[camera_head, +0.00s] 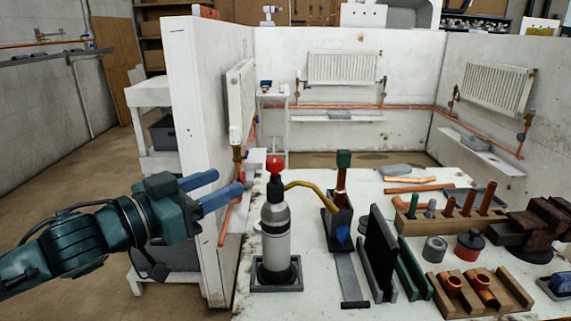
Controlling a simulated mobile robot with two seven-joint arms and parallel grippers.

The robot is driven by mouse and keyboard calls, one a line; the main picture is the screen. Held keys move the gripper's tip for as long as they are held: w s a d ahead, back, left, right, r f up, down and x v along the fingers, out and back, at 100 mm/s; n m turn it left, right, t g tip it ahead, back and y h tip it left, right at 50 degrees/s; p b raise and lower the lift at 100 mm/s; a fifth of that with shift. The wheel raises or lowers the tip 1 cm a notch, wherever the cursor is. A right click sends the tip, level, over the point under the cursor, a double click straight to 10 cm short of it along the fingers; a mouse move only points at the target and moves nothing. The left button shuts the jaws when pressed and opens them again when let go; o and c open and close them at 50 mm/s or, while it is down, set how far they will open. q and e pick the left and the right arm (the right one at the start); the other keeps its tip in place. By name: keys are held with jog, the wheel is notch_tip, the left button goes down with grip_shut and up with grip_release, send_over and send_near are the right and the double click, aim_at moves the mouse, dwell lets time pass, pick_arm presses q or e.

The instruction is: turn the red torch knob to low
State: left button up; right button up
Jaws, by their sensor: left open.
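The torch (275,232) is a grey cylinder standing upright in a dark square base at the front left of the white bench. Its red knob (275,165) sits on top. A yellow curved tube (315,190) runs from its neck to the right. I cannot read the knob's setting. My left gripper (229,181) reaches in from the left with two blue fingers, open and empty. In the picture its fingertips are left of the torch and slightly lower than the knob, apart from it. My right gripper is not in view.
Right of the torch stand a copper pipe (341,182) in a dark holder, a black upright plate (381,250), and wooden racks with copper fittings (483,289). A brown vise (540,225) is at far right. A white partition (197,130) rises behind my left gripper.

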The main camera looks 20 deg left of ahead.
aim_at(268, 164)
pick_arm(q)
jog(key=p+x, duration=0.3)
jog(key=x, duration=1)
jog(key=shift+f+p, duration=0.1)
jog(key=shift+p, duration=0.2)
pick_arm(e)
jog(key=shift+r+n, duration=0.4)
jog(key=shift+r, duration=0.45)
pick_arm(q)
jog(key=c, duration=0.9)
jog(key=shift+c, duration=0.2)
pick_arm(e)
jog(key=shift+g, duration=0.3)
